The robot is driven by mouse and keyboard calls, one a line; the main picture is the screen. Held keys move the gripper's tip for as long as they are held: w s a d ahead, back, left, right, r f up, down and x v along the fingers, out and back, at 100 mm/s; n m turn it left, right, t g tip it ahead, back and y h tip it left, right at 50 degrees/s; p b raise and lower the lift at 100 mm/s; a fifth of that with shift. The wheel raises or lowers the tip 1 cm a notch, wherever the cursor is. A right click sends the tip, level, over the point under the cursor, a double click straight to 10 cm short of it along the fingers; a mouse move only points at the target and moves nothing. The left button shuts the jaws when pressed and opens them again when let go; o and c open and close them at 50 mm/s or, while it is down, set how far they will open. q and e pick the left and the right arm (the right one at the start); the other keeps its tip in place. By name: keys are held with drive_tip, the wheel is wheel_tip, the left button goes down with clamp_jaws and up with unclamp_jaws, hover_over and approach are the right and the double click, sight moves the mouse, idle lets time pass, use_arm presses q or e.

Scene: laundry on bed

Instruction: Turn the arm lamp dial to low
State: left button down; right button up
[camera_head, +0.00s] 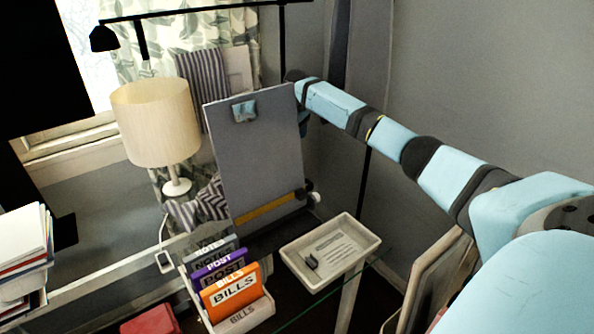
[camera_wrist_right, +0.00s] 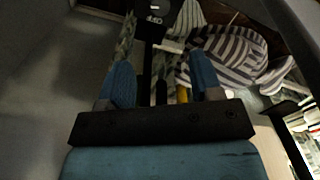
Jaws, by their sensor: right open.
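The black arm lamp (camera_head: 103,39) shows in the head view, with its shade at the upper left and a long bar running right along the top. In the right wrist view, a black block (camera_wrist_right: 158,20) carries a small white marking that looks like "OFF", with a dark post below it. It appears to be the lamp's dial part; the dial itself is not clear. My right gripper (camera_wrist_right: 162,78) is open and empty, its two blue fingers pointing toward the block and apart from it. In the head view this gripper is hidden behind the grey board. My left gripper is not in view.
A grey upright board (camera_head: 258,160) stands in front of my right wrist. A table lamp (camera_head: 157,120), a file holder (camera_head: 240,318) and a white tray (camera_head: 352,243) are nearby. Striped cloth (camera_wrist_right: 228,52) lies beyond the right finger.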

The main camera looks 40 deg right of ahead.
drive_tip(key=shift+n, duration=0.8)
drive_tip(key=f+b, duration=0.2)
drive_tip(key=f, duration=0.2)
drive_tip(key=f+b, duration=0.2)
drive_tip(key=f, duration=0.3)
drive_tip(key=f+b, duration=0.2)
drive_tip(key=f, duration=0.3)
drive_tip(key=shift+s+f, duration=0.2)
drive_tip(key=shift+s, duration=0.05)
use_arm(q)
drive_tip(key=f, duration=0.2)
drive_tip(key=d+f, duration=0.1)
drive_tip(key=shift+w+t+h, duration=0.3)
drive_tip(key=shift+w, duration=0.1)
